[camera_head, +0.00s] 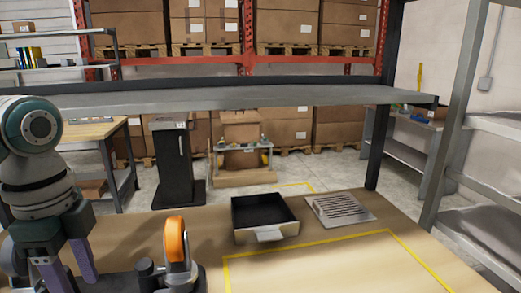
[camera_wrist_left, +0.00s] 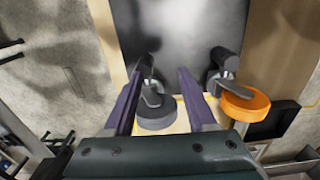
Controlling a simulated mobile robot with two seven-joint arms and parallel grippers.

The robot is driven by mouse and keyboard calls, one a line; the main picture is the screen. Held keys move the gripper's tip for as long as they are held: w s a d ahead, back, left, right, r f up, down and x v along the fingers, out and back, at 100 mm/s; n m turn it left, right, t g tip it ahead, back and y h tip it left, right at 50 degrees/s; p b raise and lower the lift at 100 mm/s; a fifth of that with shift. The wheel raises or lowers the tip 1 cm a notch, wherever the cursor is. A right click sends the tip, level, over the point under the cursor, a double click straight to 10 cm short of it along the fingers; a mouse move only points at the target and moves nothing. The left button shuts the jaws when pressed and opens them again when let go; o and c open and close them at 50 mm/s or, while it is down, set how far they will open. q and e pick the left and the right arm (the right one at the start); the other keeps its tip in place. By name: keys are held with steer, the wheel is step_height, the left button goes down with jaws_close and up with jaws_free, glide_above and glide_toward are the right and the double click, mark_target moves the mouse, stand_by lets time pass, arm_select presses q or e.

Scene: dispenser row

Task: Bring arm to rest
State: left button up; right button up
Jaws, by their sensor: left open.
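My left gripper (camera_head: 70,278) has two purple fingers, spread apart, at the lower left of the head view. The wrist view also shows my left gripper (camera_wrist_left: 161,72), open, with nothing clearly held. A dispenser with a grey round part (camera_wrist_left: 155,112) and a dark upper part shows between and beyond the fingers; I cannot tell whether they touch it. A dispenser with an orange disc (camera_wrist_left: 245,103) stands to the right, clear of the fingers. In the head view the orange-disc dispenser (camera_head: 175,242) stands at the table's near edge, right of the gripper. My right gripper is not in view.
A shallow open drawer-like bin (camera_head: 264,235) with a dark inside and a slotted metal plate (camera_head: 340,208) lie on the wooden table (camera_head: 205,222). A yellow line frames bare tabletop at the right. A grey shelf beam (camera_head: 240,97) crosses above the table.

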arm_select(q)
steer(key=s+d+f+n+t+h, duration=0.1)
steer(key=s+d+f+n, duration=0.25)
steer(key=s, duration=0.25)
steer(key=s+d+f+n+t, duration=0.1)
steer(key=s+d+f+n, duration=0.1)
steer(key=s+d, duration=0.25)
steer(key=s+a+r+n+t, duration=0.2)
steer(key=s+r+n, duration=0.3)
steer(key=s+n, duration=0.45)
step_height(320, 180, up, 31)
steer(key=s+m+p, duration=0.1)
steer(key=p, duration=3)
steer(key=shift+s+m+y, duration=0.2)
steer(key=shift+m+y, duration=0.1)
steer(key=shift+y, duration=0.1)
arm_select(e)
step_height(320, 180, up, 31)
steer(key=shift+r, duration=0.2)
arm_select(q)
steer(key=shift+d, duration=0.1)
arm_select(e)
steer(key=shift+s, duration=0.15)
